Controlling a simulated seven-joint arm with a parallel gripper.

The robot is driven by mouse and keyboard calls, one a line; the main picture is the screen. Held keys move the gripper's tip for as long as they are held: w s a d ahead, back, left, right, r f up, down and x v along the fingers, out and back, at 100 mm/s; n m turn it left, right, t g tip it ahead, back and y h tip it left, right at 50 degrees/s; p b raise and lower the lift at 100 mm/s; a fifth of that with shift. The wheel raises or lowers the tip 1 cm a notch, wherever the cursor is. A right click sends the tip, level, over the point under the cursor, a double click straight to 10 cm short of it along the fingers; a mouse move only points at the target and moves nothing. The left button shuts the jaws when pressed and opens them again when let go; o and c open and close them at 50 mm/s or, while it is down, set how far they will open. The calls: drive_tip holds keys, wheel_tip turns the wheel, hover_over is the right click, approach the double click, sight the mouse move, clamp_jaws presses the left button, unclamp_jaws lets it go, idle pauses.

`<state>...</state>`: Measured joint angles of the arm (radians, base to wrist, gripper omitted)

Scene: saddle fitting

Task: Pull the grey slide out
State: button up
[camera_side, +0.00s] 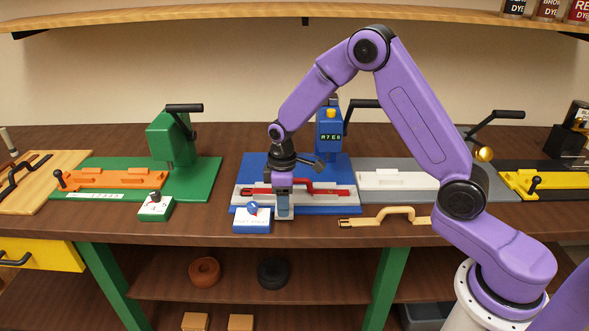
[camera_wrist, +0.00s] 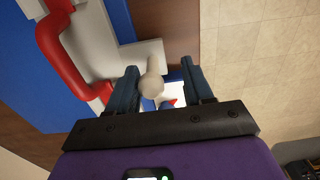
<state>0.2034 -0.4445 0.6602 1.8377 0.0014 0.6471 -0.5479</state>
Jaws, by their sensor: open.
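The grey slide (camera_side: 342,192) lies on the blue base plate (camera_side: 262,164) of the blue press, with a red strap handle (camera_side: 318,188) on it. In the wrist view, the slide (camera_wrist: 92,50) and the red strap (camera_wrist: 52,48) are at upper left. A pale grey knob (camera_wrist: 151,84) stands out from the slide between my fingers. My gripper (camera_wrist: 159,68) is open, one finger on each side of the knob; I cannot tell whether either touches it. In the side view, my gripper (camera_side: 284,212) points down at the slide's front edge and hides the knob.
A blue-and-white control box (camera_side: 252,222) stands just left of my gripper. A tan strap handle (camera_side: 385,217) lies to the right near the bench edge. The blue press head (camera_side: 329,133) rises behind. Green (camera_side: 205,172) and grey (camera_side: 486,180) stations flank the blue one.

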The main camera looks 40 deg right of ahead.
drive_tip(key=shift+w+r, duration=0.1)
drive_tip(key=shift+r, duration=2.9)
drive_tip(key=shift+r, duration=0.1)
drive_tip(key=s+a+r+n, duration=0.1)
drive_tip(key=s+a+r, duration=0.15)
drive_tip(key=s, duration=0.55)
drive_tip(key=s+a+r+n, duration=0.15)
drive_tip(key=s+r, duration=0.25)
drive_tip(key=s, duration=0.5)
drive_tip(key=s+d, duration=0.2)
drive_tip(key=s, duration=0.6)
drive_tip(key=s+d+n, duration=0.1)
drive_tip(key=s+d, duration=0.2)
drive_tip(key=s, duration=0.6)
drive_tip(key=shift+r, duration=0.4)
